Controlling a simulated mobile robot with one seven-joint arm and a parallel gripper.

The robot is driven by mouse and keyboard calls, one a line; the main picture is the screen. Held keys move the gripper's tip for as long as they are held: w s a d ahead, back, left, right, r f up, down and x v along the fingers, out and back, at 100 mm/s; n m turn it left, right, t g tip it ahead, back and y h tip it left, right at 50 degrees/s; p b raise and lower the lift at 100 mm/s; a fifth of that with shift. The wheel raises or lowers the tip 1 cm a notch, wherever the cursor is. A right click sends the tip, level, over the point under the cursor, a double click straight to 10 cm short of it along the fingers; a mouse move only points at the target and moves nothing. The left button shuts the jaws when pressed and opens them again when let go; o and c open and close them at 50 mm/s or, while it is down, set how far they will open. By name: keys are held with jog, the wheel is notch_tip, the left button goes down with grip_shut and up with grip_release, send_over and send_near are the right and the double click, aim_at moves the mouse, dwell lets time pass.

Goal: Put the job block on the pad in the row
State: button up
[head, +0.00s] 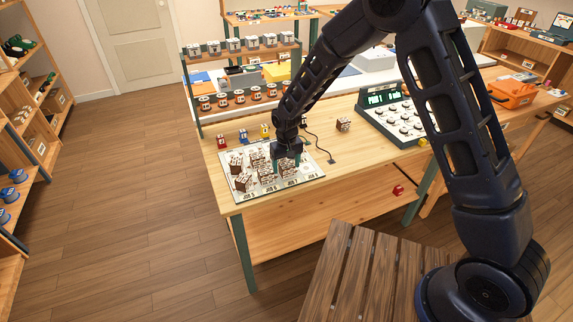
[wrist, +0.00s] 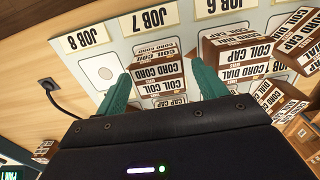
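A board (head: 313,171) on the wooden table bears several brown-and-white lettered job blocks (head: 243,182). My gripper (head: 287,162) is low over its right part. In the wrist view its teal fingertips (wrist: 160,66) stand on either side of a block (wrist: 158,80) lettered COIL and CORD, by the JOB 7 label (wrist: 139,20). The left finger looks close to the block and a thin gap seems to show at the right; I cannot tell whether they grip it. A pad with a round mark (wrist: 105,73) by the JOB 8 label (wrist: 86,38) is bare.
Another brown-and-white block (head: 344,124) stands alone on the table behind the board. Small red, blue and yellow items stand along the board's far side. A black cable (head: 327,150) lies right of the board. A green console (head: 392,115) is farther right.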

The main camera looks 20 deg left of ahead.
aim_at(288, 164)
notch_tip(288, 164, up, 12)
jog(key=shift+r, duration=0.15)
dwell(0.7)
jog(key=w+d+r+m+t, duration=0.1)
jog(key=w+d+r, duration=0.2)
jog(key=d+r, duration=0.6)
jog(key=w+d+r+m+y, duration=0.15)
jog(key=d+r, duration=0.25)
jog(key=d, duration=0.8)
jog(key=w+d+r+m+t+h, duration=0.15)
jog(key=w+d+r, duration=0.25)
jog(key=d+r, duration=0.5)
jog(key=s+d+r+m, duration=0.1)
jog(key=s+d, duration=0.2)
jog(key=d, duration=0.5)
jog(key=s+d+r+m, duration=0.1)
jog(key=s+d+r, duration=0.15)
jog(key=d, duration=0.65)
jog(key=s+d+f+m+t, duration=0.1)
jog(key=s+d+m+t, duration=0.1)
jog(key=s+d, duration=0.9)
jog(key=shift+s+m, duration=0.5)
jog(key=shift+s, duration=0.2)
